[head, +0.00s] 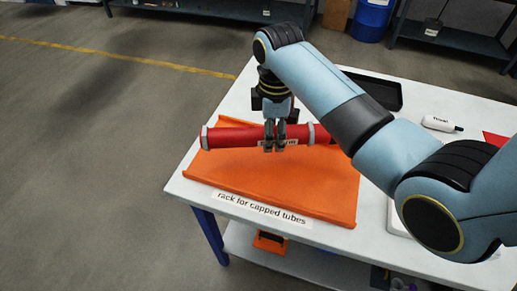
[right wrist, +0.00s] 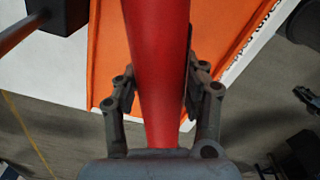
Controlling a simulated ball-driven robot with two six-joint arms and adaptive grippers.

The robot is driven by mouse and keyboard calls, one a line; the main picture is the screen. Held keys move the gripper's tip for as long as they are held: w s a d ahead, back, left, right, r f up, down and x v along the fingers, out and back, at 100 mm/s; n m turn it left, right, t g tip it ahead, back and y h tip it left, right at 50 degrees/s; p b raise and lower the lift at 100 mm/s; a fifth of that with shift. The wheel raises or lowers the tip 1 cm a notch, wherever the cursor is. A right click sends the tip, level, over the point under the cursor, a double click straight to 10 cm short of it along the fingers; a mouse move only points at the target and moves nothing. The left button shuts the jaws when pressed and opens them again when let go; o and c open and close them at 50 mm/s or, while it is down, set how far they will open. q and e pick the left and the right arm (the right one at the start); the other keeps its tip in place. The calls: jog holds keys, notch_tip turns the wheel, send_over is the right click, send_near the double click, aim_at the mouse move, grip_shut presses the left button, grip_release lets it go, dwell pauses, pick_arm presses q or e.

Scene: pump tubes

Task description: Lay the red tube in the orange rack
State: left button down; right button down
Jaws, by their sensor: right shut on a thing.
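The red tube (head: 233,137) has grey bands near its ends and lies level, left to right, above the orange rack (head: 290,190) in the head view. My right gripper (head: 274,148) is shut on the tube near its middle, from above. The right wrist view shows the red tube (right wrist: 160,70) between the two fingers (right wrist: 160,100), with the orange rack (right wrist: 110,60) beneath. I cannot tell whether the tube touches the rack's back edge. My right arm hides the tube's right end. My left gripper is not in view.
The white table (head: 185,187) carries a label, "rack for capped tubes" (head: 262,208), along the rack's front. A black tray (head: 375,90) and a white marker-like item (head: 440,124) lie behind my right arm. A red item (head: 495,138) is at the far right.

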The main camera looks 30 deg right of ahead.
aim_at(256, 161)
jog(key=a, duration=0.1)
jog(key=w+a+f, duration=0.1)
jog(key=f, duration=0.1)
jog(key=shift+w+a, duration=0.25)
jog(key=shift+a, duration=0.15)
jog(key=shift+w+a+f, duration=0.1)
jog(key=shift+a+f, duration=0.05)
jog(key=shift+a, duration=0.1)
jog(key=shift+a+f, duration=0.15)
jog(key=shift+f, duration=0.15)
notch_tip(256, 161, down, 3)
jog(key=shift+r, duration=0.2)
jog(key=shift+f, duration=0.5)
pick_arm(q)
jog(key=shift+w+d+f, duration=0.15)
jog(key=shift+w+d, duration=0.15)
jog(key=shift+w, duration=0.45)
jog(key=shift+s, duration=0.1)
pick_arm(e)
jog(key=c, duration=0.7)
grip_release()
jog(key=shift+f, duration=0.1)
